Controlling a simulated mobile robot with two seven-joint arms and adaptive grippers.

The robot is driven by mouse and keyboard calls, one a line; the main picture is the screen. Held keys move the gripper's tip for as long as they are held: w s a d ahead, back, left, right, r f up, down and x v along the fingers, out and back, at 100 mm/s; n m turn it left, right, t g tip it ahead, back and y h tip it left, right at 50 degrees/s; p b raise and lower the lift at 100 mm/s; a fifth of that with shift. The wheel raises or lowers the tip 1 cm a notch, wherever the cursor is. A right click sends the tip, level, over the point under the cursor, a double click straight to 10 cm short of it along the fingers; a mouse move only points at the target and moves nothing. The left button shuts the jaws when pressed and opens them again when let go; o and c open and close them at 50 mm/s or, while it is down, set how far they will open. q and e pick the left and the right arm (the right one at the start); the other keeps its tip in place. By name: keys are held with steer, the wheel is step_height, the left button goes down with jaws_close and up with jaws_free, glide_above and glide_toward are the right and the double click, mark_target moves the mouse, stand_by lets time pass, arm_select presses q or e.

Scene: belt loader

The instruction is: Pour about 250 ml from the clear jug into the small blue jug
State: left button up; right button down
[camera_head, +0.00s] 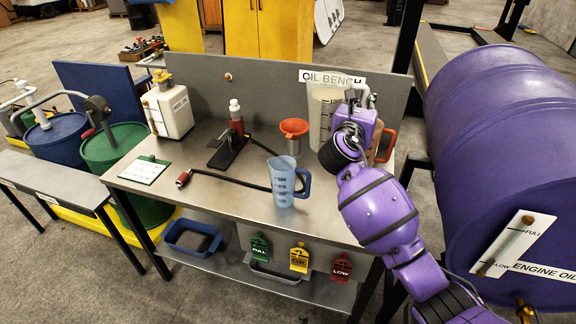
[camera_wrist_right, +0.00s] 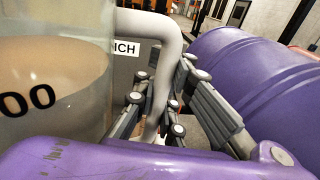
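The large clear jug (camera_head: 322,112) stands upright at the back right of the bench, with measuring marks and a pale liquid inside. Its wall fills the left of the right wrist view (camera_wrist_right: 50,75). My right gripper (camera_head: 362,96) is at its pale handle (camera_wrist_right: 160,60). The fingers (camera_wrist_right: 160,112) lie on both sides of the handle and appear shut on it. My wrist hides the jug's lower part in the head view, so I cannot tell whether its base touches the bench. The small blue jug (camera_head: 284,183) stands upright near the bench's front edge, its handle to the right. My left gripper is out of view.
A red-orange funnel (camera_head: 294,127), a black stand with a bottle (camera_head: 235,112) and a black hose (camera_head: 232,180) are on the bench (camera_head: 235,200). A white canister (camera_head: 168,108) stands at the left. A purple drum (camera_head: 500,150) is close on the right.

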steer(key=shift+d+f, duration=0.1)
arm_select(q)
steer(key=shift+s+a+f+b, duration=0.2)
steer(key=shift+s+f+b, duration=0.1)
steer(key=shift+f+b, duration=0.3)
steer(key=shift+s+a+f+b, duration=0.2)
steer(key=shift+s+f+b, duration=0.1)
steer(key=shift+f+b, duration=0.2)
arm_select(e)
steer(key=a+n+t, duration=0.2)
steer(key=a+n, duration=0.1)
steer(key=n, duration=0.1)
steer(key=shift+a+h, duration=0.2)
steer(key=shift+h, duration=0.2)
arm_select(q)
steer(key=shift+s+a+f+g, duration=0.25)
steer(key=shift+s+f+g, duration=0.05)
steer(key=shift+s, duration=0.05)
arm_select(e)
steer(key=shift+a+r+n, duration=0.2)
steer(key=shift+n, duration=0.3)
